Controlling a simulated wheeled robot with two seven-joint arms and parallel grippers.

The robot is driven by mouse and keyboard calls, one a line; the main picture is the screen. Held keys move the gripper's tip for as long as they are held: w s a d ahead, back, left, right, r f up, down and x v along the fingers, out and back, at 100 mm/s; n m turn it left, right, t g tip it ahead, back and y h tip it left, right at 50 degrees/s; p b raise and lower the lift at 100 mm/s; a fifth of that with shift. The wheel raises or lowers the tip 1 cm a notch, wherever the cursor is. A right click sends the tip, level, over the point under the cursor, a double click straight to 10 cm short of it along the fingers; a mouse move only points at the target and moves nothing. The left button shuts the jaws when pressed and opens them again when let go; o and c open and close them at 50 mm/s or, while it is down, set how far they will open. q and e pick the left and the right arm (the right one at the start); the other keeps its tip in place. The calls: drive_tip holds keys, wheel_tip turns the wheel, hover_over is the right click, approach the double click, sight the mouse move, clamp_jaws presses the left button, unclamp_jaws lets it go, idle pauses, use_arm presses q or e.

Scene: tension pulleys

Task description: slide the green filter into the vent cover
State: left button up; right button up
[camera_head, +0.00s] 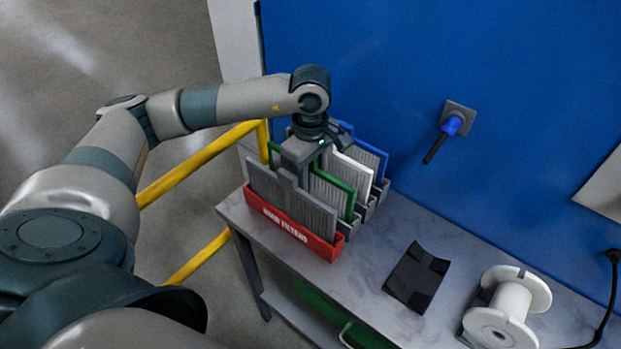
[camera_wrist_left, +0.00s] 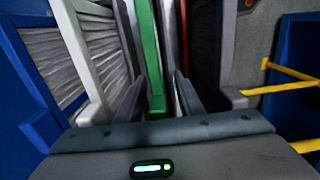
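The green-framed filter (camera_head: 333,190) stands upright in a slotted grey rack, between a white-framed filter and a red bin. My left gripper (camera_head: 306,152) points down over the filters from above. In the left wrist view, the green frame (camera_wrist_left: 150,55) lies between my two fingers (camera_wrist_left: 160,85), with a narrow gap visible on each side. The fingers look open around its edge. The gripper hides part of the filter's top in the head view. I cannot make out a vent cover in either view. My right gripper is not in view.
The red bin (camera_head: 323,246) holds grey filters (camera_head: 300,204). The white filter (camera_head: 354,168) and blue filter (camera_head: 371,158) stand behind the green one. A black folded piece (camera_head: 416,277) and white spool (camera_head: 507,308) are on the table. A blue wall (camera_head: 500,60) rises behind.

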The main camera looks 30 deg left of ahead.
sight(311, 169)
use_arm(q)
drive_tip(key=shift+c, duration=0.3)
clamp_jaws()
drive_tip(key=shift+r+p, duration=0.55)
drive_tip(key=shift+r, duration=1.55)
idle(0.4)
drive_tip(key=shift+r, duration=1.4)
drive_tip(key=shift+r, duration=0.1)
drive_tip(key=shift+r+p, duration=0.75)
drive_tip(key=shift+r, duration=1.2)
